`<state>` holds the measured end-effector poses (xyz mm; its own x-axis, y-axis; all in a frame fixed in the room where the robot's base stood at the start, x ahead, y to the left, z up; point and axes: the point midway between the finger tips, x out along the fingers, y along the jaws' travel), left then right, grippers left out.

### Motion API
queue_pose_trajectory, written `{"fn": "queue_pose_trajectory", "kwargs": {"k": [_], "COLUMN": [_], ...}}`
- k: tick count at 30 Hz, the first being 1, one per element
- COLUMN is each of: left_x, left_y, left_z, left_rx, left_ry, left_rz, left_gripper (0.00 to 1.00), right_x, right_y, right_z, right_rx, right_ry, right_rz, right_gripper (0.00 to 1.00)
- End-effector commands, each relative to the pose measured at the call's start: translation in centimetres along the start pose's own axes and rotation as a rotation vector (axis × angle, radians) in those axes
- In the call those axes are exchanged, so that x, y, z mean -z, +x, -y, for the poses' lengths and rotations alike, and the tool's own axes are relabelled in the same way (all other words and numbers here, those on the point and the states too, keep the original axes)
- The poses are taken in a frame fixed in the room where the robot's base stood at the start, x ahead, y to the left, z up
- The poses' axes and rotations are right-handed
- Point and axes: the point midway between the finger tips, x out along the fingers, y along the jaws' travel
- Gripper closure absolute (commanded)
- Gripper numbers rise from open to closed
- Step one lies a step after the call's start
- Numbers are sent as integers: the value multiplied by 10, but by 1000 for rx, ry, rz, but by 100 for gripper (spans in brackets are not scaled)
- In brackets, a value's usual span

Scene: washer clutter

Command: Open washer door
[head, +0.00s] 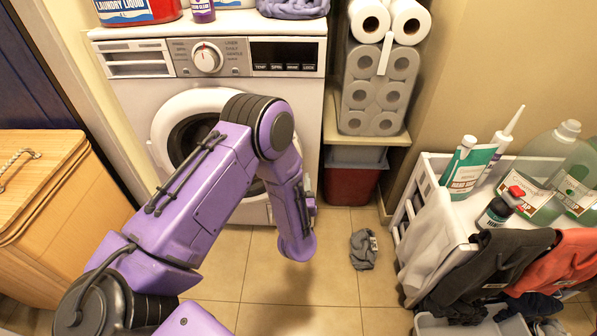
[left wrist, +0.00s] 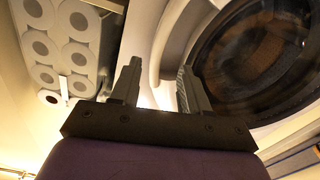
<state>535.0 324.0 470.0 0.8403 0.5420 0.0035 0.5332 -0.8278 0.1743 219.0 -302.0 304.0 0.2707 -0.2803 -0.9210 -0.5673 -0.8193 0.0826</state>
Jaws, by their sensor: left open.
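The white washer (head: 130,90) stands at the back. Its round door (head: 166,118) has a white rim and dark glass, partly hidden behind my left arm; it looks shut. In the left wrist view the dark door glass (left wrist: 245,65) fills the right side. My left gripper (left wrist: 158,75) is open there, its two fingers pointing towards the door's pale curved rim. I see nothing clearly held between them, and cannot tell whether they touch the rim. In the head view the left gripper is mostly hidden behind my purple wrist. My right gripper is not in view.
A shelf with toilet rolls (head: 380,85) stands right of the washer, above a dark red bin (head: 352,185). A grey cloth (head: 364,249) lies on the tiled floor. A white rack (head: 450,200) with bottles and clothes is at right, a wooden hamper (head: 70,205) at left.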

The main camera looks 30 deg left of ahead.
Motion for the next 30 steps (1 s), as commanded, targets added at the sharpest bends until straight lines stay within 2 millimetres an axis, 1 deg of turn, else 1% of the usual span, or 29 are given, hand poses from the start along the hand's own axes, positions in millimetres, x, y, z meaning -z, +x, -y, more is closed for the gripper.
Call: {"fn": "queue_pose_trajectory", "kwargs": {"k": [1, 3, 6, 9, 13, 20, 21, 23, 24, 25, 30], "left_x": [-2, -1, -2, -2, -1, 0, 0, 0, 0, 0, -1], "left_y": [13, 29, 50, 66, 77, 78, 78, 78, 78, 78, 78], "left_z": [2, 2, 2, 1, 1, 0, 0, 0, 0, 0, 0], "left_rx": [6, 6, 5, 3, 2, 0, 0, 0, 0, 0, -1], "left_ry": [-4, -3, -3, -3, 0, 2, 2, 1, 1, 1, 1], "left_rz": [-3, -4, -2, 0, 1, 3, 3, 3, 3, 3, 3], "left_gripper": [55, 55, 55, 55, 55, 55, 58, 77, 90, 100, 100], "right_x": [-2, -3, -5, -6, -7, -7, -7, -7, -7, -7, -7], "right_y": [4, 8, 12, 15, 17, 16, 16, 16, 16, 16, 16], "right_z": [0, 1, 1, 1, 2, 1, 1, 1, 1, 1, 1], "right_rx": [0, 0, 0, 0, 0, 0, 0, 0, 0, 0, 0], "right_ry": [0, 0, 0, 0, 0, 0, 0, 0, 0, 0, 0], "right_rz": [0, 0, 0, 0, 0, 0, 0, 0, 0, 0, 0], "right_gripper": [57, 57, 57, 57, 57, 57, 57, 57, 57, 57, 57]}}
